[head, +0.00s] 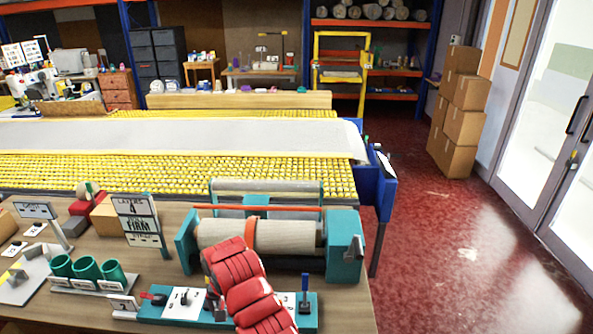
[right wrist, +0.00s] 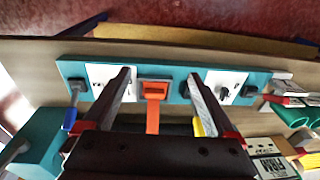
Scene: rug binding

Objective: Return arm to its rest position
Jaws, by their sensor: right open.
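My right arm, in red padding, comes in from the bottom centre of the head view and reaches over the teal switch panel (head: 170,314). Its gripper is hidden by the arm there. In the right wrist view my right gripper (right wrist: 158,78) is open, its two fingers spread over the teal switch panel (right wrist: 170,75). An orange lever (right wrist: 152,93) on the panel shows between the fingers; whether they touch it I cannot tell. My left gripper is not in view.
Behind the arm stands a teal roller machine (head: 340,245) with a beige roll. Green cups (head: 88,268) and a FIRM sign (head: 138,222) stand left on the wooden table. A yellow-studded conveyor (head: 150,172) lies behind. Red floor (head: 450,260) is clear at right.

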